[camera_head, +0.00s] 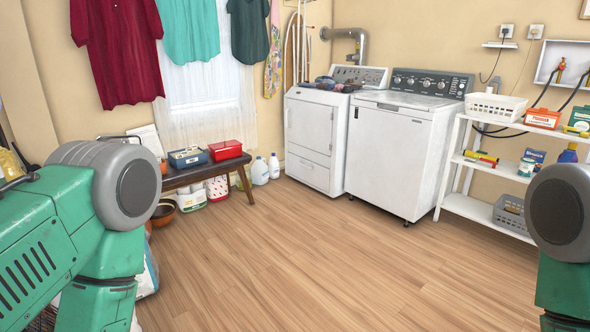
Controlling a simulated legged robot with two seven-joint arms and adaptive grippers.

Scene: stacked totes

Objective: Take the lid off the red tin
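A small red tin (226,151) sits at the right end of a dark wooden bench (207,174) by the window, on the left side of the room. Its top looks covered by a red lid, but it is too small to make out the seam. My green and grey arm parts show at the left and right edges of the head view. Neither gripper is in view. Both arms are well apart from the tin, which stands across the floor from me.
A blue box (188,157) sits left of the tin. White jugs (260,171) stand on the floor right of the bench. A white dryer (309,139), a white washer (403,149) and a white shelf (484,205) line the back and right. The wooden floor (330,265) between is clear.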

